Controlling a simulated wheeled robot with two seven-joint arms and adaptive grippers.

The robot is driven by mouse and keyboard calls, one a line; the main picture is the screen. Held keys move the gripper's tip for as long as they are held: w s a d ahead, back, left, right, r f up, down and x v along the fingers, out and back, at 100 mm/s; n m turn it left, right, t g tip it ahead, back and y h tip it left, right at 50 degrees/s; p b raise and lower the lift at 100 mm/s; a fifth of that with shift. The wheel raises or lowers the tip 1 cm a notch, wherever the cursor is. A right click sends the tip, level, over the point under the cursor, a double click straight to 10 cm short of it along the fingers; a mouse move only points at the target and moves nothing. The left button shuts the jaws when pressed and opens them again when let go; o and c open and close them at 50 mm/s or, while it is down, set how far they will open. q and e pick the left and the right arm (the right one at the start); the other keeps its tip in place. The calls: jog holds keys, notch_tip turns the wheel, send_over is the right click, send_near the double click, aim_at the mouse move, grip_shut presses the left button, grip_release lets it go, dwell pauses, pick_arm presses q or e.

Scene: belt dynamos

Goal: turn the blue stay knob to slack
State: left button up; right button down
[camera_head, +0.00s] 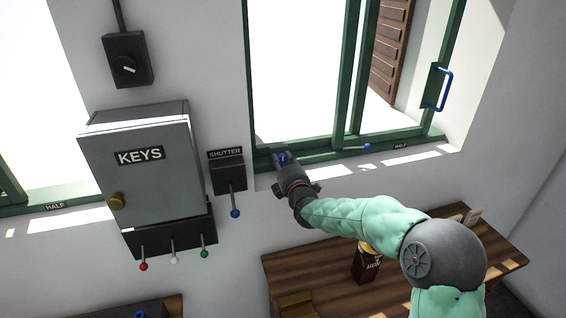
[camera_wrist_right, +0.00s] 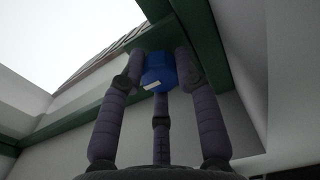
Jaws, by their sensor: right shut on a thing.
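The blue stay knob (camera_wrist_right: 160,70) is faceted, with a small pale mark on its face, and sits under the green window frame in the right wrist view. The fingers of my right gripper (camera_wrist_right: 160,85) are closed around it. Which setting the knob is at cannot be told. My left gripper is not in view.
A blue-tipped lever (camera_head: 367,147) lies on the sill by a HALF label (camera_head: 401,146). A SHUTTER box (camera_head: 228,172) with a blue-ended lever and a grey KEYS cabinet (camera_head: 145,185) hang left of my gripper. A wooden table (camera_head: 400,285) with a dark carton (camera_head: 366,263) stands below my arm.

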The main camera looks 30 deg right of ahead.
dwell(0.3)
jog(key=c, duration=0.9)
grip_release()
jog(key=shift+w, duration=0.1)
jog(key=v, duration=1.2)
jog(key=shift+a, duration=0.1)
